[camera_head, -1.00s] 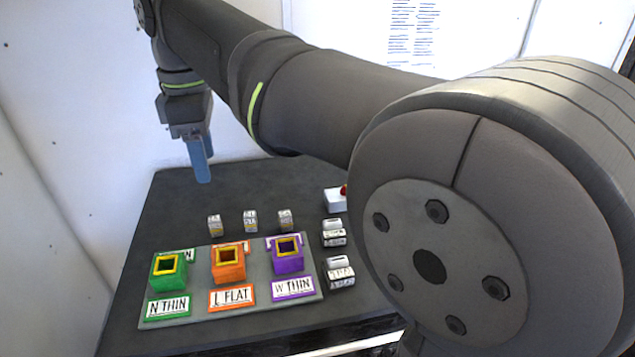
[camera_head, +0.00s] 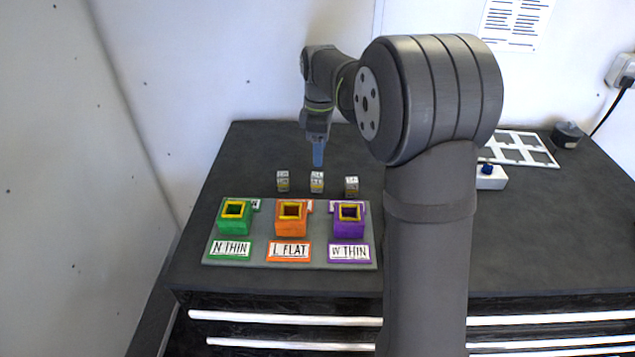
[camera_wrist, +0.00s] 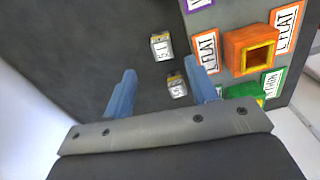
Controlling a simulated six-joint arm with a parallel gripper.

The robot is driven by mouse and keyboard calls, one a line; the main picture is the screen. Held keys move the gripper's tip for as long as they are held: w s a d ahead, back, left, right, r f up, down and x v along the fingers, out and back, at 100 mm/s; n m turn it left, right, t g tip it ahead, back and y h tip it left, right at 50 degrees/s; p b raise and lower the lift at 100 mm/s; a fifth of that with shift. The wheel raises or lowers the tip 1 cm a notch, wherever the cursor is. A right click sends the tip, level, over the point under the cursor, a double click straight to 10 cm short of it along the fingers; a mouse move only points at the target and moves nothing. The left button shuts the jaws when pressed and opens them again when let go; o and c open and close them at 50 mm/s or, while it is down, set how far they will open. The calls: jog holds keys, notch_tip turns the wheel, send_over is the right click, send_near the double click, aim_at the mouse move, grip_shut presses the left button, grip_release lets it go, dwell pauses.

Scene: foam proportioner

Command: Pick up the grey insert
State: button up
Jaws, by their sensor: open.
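Three small whitish-grey blocks with dark lettering and yellowish bands stand in a row behind the board: a left block (camera_head: 283,181), a middle block (camera_head: 317,182) and a right block (camera_head: 351,187). I cannot tell which is the grey insert. My gripper (camera_head: 318,158) points down just above or behind the middle block. In the wrist view, its blue fingers (camera_wrist: 160,68) are spread apart with nothing held. Two blocks show there, a nearer one (camera_wrist: 177,85) between the fingers in the picture and a farther one (camera_wrist: 161,47) beyond. The gripper body hides the lower part of that view.
A grey board (camera_head: 220,259) carries green (camera_head: 235,222), orange (camera_head: 291,222) and purple (camera_head: 348,225) sockets with labels. A white box with a blue button (camera_head: 490,178) and a white frame (camera_head: 522,148) lie to the right. My arm hides part of the black table (camera_head: 560,230).

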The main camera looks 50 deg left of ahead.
aim_at(317, 175)
notch_tip(317, 175, down, 5)
jog(key=shift+r, duration=0.1)
jog(key=shift+s+a+f, duration=0.1)
jog(key=shift+s+f, duration=0.05)
jog(key=shift+f, duration=1.2)
jog(key=shift+s+a+f, duration=0.1)
jog(key=shift+s+f, duration=0.05)
jog(key=shift+f, duration=1.15)
jog(key=c, duration=1.1)
jog(key=shift+r, duration=0.1)
